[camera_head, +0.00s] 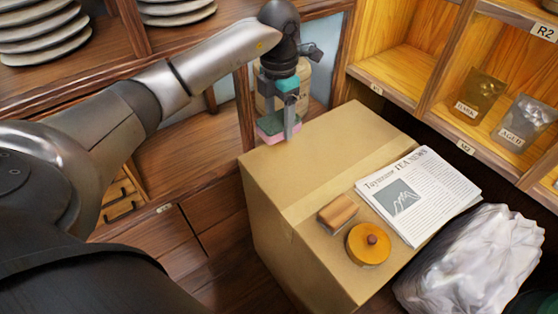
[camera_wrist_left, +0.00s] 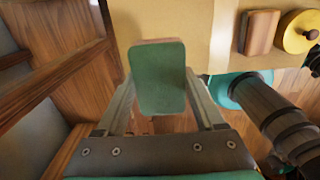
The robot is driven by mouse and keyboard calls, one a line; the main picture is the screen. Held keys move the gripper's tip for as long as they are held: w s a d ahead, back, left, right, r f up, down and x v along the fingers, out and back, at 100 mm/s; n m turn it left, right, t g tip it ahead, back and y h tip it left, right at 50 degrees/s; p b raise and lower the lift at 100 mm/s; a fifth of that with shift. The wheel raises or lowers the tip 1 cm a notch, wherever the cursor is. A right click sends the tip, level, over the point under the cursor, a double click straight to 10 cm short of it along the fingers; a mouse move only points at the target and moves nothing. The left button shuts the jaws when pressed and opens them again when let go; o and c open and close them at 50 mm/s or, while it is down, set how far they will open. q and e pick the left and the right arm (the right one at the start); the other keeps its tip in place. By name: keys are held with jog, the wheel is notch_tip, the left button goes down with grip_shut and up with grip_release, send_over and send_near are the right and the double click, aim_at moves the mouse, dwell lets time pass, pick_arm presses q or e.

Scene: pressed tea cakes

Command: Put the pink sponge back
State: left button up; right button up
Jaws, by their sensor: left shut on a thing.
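The pink sponge (camera_head: 267,135) has a green scouring layer on its upper side. My left gripper (camera_head: 288,122) is shut on it and points down. In the head view the sponge shows at the far left corner of the cardboard box (camera_head: 262,183); I cannot tell whether it touches the box or hangs above it. In the left wrist view the green face of the sponge (camera_wrist_left: 158,78) fills the space between the two fingers (camera_wrist_left: 160,95), with the box top beyond.
On the box lie a newspaper (camera_head: 418,195), a brown block (camera_head: 338,213) and a round orange-yellow item with a knob (camera_head: 368,244). A crumpled white bag (camera_head: 473,263) is at right. Wooden shelves with labelled pouches (camera_head: 480,97) stand behind. A pale jar (camera_head: 266,101) shows behind my gripper.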

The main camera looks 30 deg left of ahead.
pick_arm(q)
jog(key=b, duration=0.3)
send_over(279, 167)
notch_tip(279, 167, down, 8)
jog(key=shift+f, duration=0.1)
jog(key=shift+f+b, duration=0.4)
jog(key=shift+f, duration=1.75)
pick_arm(e)
jog(key=w+a+r+t, duration=0.1)
jog(key=w+r, duration=0.3)
jog(key=r, duration=0.4)
jog(key=shift+w+a+r, duration=0.15)
jog(key=shift+a+r, duration=0.1)
jog(key=shift+a, duration=0.2)
pick_arm(q)
jog(key=shift+f, duration=0.2)
jog(key=o, duration=1.2)
pick_arm(e)
jog(key=shift+w+r, duration=0.1)
jog(key=shift+r, duration=0.1)
pick_arm(q)
jog(key=shift+r, duration=0.15)
